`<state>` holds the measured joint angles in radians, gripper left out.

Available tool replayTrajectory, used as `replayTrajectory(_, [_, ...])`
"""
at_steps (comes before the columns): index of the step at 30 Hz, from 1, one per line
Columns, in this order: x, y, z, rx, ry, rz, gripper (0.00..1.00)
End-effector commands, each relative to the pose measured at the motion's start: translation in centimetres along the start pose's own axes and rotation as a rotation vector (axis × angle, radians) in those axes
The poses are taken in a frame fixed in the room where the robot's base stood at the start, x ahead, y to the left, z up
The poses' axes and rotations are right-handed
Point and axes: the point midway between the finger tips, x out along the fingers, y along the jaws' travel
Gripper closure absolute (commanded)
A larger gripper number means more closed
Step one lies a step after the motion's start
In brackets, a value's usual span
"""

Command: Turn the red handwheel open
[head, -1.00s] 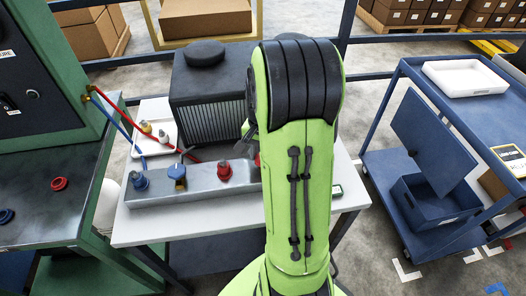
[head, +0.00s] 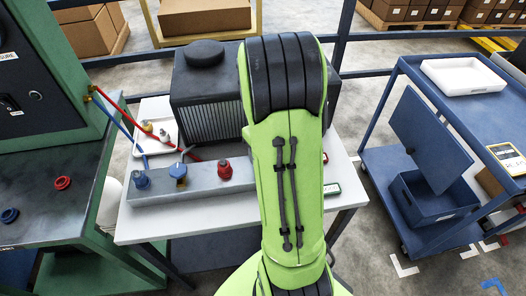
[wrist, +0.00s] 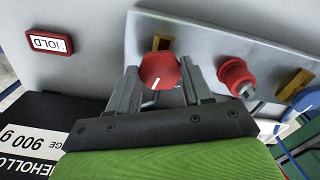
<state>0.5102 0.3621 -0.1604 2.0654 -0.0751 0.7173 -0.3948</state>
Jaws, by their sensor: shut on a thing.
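The red handwheel (wrist: 160,71), a round red knob with a white mark pointing toward the bottom of the picture, sits on a grey manifold block in the wrist view. My gripper (wrist: 160,82) has one finger on each side of it and is shut on it. In the head view my green arm hides the handwheel and the gripper. The grey manifold block (head: 205,181) shows left of my arm, on a white-topped table (head: 150,231).
A second red fitting (wrist: 236,77) stands close right of the handwheel; it also shows in the head view (head: 225,169). Blue fittings (head: 140,180) sit further left. A dark ribbed machine (head: 205,85) stands behind. A blue trolley (head: 440,130) is at right.

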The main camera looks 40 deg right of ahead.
Motion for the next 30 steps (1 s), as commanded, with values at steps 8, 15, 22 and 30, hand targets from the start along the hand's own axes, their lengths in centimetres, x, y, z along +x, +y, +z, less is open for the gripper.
replayTrajectory(8, [-0.07,0.02,-0.06,-0.169,0.002,0.001,0.81])
replayTrajectory(15, [-0.06,0.01,-0.07,-0.243,0.002,0.0,0.81])
replayTrajectory(22, [-0.05,0.02,-0.08,-0.263,0.002,0.0,0.81])
replayTrajectory(30, [-0.05,0.02,-0.08,-0.263,0.002,0.0,0.81])
